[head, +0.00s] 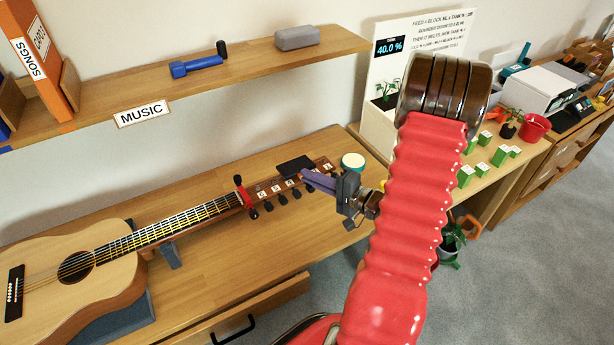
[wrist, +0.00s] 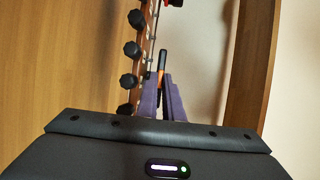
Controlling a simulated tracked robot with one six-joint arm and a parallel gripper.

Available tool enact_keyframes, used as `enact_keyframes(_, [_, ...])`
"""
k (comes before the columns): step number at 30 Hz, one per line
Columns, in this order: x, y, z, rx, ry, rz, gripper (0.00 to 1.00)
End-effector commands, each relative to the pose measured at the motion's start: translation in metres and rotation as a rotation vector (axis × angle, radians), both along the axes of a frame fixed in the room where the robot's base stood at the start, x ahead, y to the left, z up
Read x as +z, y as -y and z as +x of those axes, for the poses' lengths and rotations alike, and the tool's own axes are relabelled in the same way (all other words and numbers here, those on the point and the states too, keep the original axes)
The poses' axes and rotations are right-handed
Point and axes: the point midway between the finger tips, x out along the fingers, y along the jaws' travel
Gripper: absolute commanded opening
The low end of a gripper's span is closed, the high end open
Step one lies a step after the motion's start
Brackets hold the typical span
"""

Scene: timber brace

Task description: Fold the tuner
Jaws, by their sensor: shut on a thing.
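The tuner (head: 295,165) is a flat black panel at the guitar's headstock (head: 268,187) in the head view. In the wrist view the tuner (wrist: 162,60) shows as a thin dark upright piece with an orange edge, beside the headstock. My gripper (head: 304,174) reaches in from the right with purple fingers. In the wrist view my gripper (wrist: 162,84) is shut on the tuner, which stands between the fingertips. The fingers hide the tuner's lower part and its clip. The acoustic guitar (head: 105,292) lies on the bench, neck pointing right.
A red capo (head: 243,190) sits on the neck. Dark tuning pegs (wrist: 131,49) stick out close to the fingers. A wooden shelf (head: 110,92) runs above the bench. A round pale-topped container (head: 353,161) stands right of the headstock. The bench front (head: 270,240) is clear.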

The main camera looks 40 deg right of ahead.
Motion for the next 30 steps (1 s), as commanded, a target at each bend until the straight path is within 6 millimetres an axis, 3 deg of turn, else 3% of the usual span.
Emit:
enact_keyframes(13, [-0.0016, 0.0002, -0.0032, -0.002, 0.004, 0.002, 0.00])
enact_keyframes(14, [-0.0015, 0.0004, -0.0032, -0.002, 0.004, 0.002, 0.09])
enact_keyframes(21, [-0.0010, 0.0022, -0.0033, -0.006, 0.005, 0.001, 0.26])
enact_keyframes(30, [-0.0006, 0.0036, -0.0043, -0.009, 0.005, 0.000, 0.26])
